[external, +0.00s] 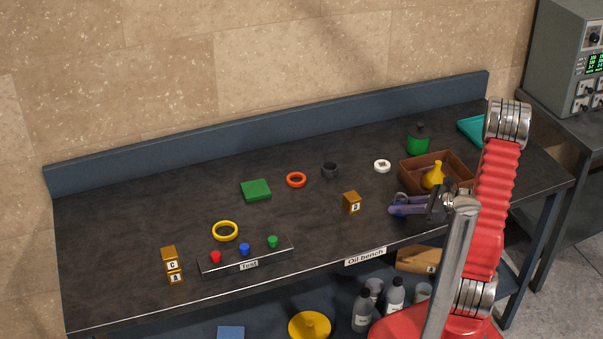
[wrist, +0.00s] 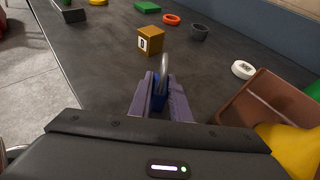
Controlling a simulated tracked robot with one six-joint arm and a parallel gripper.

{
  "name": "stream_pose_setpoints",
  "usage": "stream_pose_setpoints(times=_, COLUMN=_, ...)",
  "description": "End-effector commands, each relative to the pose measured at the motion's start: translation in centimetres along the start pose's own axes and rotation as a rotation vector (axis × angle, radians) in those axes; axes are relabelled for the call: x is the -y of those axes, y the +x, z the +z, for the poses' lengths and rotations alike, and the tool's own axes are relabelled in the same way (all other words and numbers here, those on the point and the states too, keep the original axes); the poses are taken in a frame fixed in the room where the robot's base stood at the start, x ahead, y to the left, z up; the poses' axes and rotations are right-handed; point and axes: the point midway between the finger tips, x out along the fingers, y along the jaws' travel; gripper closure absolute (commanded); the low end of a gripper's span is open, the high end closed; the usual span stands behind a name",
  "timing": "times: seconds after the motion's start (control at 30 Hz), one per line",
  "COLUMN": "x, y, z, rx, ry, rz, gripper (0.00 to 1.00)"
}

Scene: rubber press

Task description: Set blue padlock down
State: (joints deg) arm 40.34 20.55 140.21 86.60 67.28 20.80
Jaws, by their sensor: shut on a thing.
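The blue padlock (wrist: 160,98) is between the purple fingers of my gripper (wrist: 160,103) in the wrist view, with its grey shackle pointing up. My gripper is shut on it. In the external view my gripper (external: 403,206) is over the right part of the dark bench (external: 320,220), close to its front edge and left of the brown tray. The padlock is small there and partly hidden by the fingers. I cannot tell whether it touches the bench top.
A wooden block (external: 352,203) stands just left of my gripper. The brown tray (external: 405,177) with a yellow flask (external: 433,177) is right behind it. A white ring (external: 382,166) lies farther back. Bench space between the block and the button panel (external: 246,258) is clear.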

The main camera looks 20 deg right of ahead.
Motion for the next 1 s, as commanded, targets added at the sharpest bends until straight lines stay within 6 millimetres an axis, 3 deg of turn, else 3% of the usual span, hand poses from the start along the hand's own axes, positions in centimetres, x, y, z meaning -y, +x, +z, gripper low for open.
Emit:
stream_pose_setpoints(times=0.3, x=0.0, y=0.0, z=-0.1, rx=0.000, ry=0.000, rz=0.000, gripper=0.64)
stream_pose_setpoints(times=0.67, x=0.0, y=-0.1, z=0.2, rx=0.000, ry=0.000, rz=0.000, gripper=0.64)
stream_pose_setpoints(times=1.0, x=0.1, y=-3.4, z=0.1, rx=0.000, ry=0.000, rz=-0.004, gripper=0.64)
